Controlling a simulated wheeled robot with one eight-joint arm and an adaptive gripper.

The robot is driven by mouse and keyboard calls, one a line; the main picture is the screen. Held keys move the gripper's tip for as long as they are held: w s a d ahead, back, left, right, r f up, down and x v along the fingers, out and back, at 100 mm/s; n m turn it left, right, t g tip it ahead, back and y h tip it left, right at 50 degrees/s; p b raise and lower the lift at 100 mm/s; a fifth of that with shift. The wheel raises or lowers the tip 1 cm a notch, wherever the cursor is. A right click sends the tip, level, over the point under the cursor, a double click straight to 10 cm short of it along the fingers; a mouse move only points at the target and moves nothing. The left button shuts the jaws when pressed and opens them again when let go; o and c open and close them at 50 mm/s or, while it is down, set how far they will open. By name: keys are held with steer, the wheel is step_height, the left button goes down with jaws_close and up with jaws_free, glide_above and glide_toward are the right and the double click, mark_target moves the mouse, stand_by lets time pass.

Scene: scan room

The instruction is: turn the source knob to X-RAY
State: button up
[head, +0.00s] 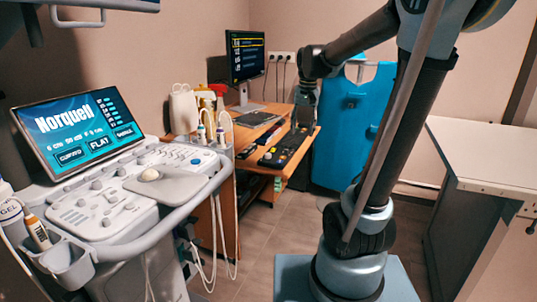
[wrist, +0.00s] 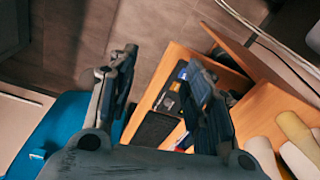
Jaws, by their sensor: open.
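A black control panel (head: 281,152) lies on the front edge of the wooden desk, with small knobs and buttons on it. My gripper (head: 305,118) is above the panel's far end in the head view, pointing down, open and empty. In the wrist view my gripper's fingers (wrist: 160,92) stand apart, with dark panel parts (wrist: 156,130) on the desk below and between them. The right finger hides part of the desk.
A monitor (head: 246,55) with yellow text stands on the desk (head: 242,136), near a keyboard (head: 257,119) and white bottles (head: 184,108). An ultrasound cart (head: 125,190) fills the left. A blue board (head: 345,130) stands behind my arm. A white-topped cabinet (head: 485,150) is at right.

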steer(key=w+a, duration=0.7)
steer(key=w, duration=0.3)
steer(key=m, duration=0.1)
glide_toward(268, 154)
steer(key=shift+g, duration=0.3)
steer(key=f, duration=0.6)
steer(key=w+f, duration=0.1)
steer(key=f, duration=0.2)
steer(key=shift+a, duration=0.1)
steer(key=shift+r, duration=0.1)
steer(key=c, duration=1.1)
